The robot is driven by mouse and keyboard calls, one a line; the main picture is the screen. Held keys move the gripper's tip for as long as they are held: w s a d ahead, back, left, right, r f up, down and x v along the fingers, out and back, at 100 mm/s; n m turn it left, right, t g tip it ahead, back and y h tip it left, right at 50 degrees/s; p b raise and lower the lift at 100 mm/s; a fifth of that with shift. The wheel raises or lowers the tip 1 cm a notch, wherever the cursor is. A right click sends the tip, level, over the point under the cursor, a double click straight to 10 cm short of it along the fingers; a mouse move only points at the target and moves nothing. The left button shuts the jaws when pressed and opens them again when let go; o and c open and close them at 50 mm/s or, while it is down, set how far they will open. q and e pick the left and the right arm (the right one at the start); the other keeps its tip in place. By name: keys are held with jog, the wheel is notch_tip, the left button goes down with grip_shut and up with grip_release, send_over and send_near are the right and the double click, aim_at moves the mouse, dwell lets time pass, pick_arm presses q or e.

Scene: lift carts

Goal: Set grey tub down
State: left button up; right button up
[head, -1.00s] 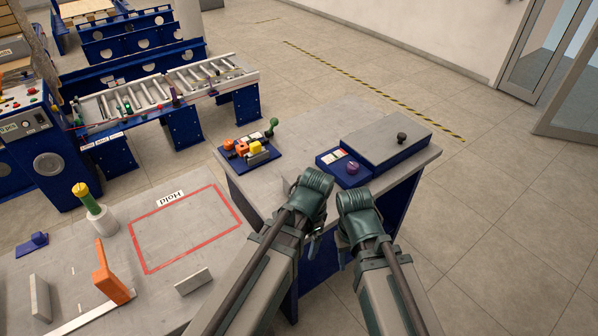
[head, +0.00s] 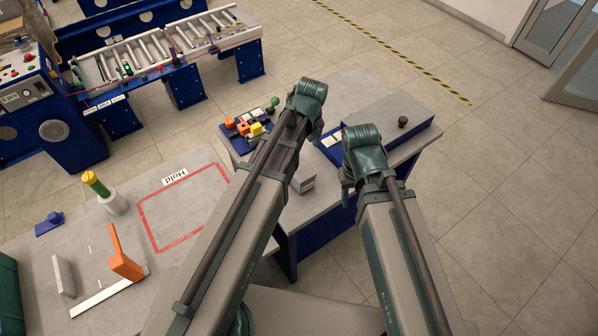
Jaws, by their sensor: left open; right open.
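No grey tub can be made out in the head view. A red-outlined area marked Hold (head: 143,213) lies on the grey table at left, and the part of it that shows is bare. My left arm crosses the middle of the view and covers the table's right end. My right arm stands beside it, over the front of the right-hand bench. Only arm links and joints show; both grippers are hidden beyond or below them.
An orange bracket (head: 124,266), a grey upright plate (head: 64,276) and a yellow-topped post (head: 96,184) stand on the left table. A button panel (head: 237,140) and blue-sided box (head: 416,141) sit on the bench. A roller conveyor (head: 160,52) is behind; floor at right is clear.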

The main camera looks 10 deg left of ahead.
aim_at(299, 167)
pick_arm(q)
jog(key=f+b, duration=0.7)
jog(key=shift+w+a+f, duration=0.3)
jog(key=shift+a+f, duration=0.05)
jog(key=shift+f, duration=0.05)
jog(key=shift+f+b, duration=0.3)
jog(key=shift+b, duration=0.25)
jog(key=f+b, duration=0.3)
jog(key=a+f+b, duration=0.1)
jog(key=f+b, duration=0.1)
jog(key=shift+w+f, duration=0.15)
jog(key=shift+w, duration=0.1)
jog(key=shift+c, duration=0.4)
grip_shut()
jog(key=shift+r, duration=0.3)
